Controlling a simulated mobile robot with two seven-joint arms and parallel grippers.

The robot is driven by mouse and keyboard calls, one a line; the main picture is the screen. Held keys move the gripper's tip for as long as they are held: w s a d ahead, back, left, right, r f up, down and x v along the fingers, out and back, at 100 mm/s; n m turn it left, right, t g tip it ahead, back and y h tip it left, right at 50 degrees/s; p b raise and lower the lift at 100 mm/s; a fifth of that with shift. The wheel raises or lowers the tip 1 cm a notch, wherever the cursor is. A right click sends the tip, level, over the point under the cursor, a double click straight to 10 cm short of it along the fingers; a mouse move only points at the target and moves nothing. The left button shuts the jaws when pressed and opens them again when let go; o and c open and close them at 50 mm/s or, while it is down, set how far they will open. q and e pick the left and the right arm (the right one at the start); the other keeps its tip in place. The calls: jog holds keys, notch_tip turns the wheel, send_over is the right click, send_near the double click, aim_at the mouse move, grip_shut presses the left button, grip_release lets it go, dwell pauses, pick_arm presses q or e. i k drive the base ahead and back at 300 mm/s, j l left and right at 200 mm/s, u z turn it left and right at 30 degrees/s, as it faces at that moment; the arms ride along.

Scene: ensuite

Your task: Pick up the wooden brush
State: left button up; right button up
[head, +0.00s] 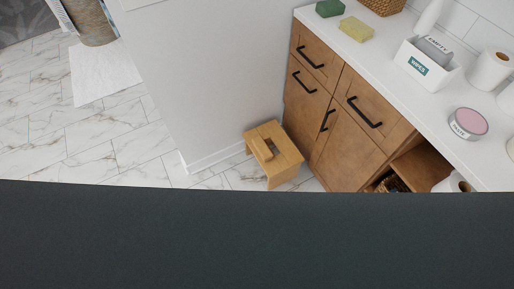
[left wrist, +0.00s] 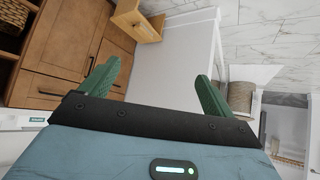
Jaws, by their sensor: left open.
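I cannot make out a wooden brush for certain. In the head view, a small wooden stool (head: 289,157) stands on the floor between the wall and the cabinet. An oblong light-brown shape (head: 262,148) lies along its top beside a dark opening; I cannot tell whether it is the brush. Part of the stool also shows at the top of the left wrist view (left wrist: 135,22). My left gripper (left wrist: 158,69) is open, its two green fingers wide apart with nothing between them. The left gripper is outside the head view. My right gripper is in neither view.
A wooden cabinet (head: 335,150) with black handles carries a white counter (head: 410,85). On it are a green block (head: 329,8), a yellow-green sponge (head: 356,29), a white box (head: 424,66) and a pink-topped tin (head: 468,123). Marble-tiled floor (head: 90,140) lies open at left.

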aim_at(266, 153)
jog(key=z, duration=1.65)
jog(key=l+u, duration=0.1)
jog(key=u, duration=1.05)
jog(key=k+l, duration=0.1)
jog(key=k, duration=0.2)
jog(key=k+l, duration=0.1)
jog(key=k, duration=0.25)
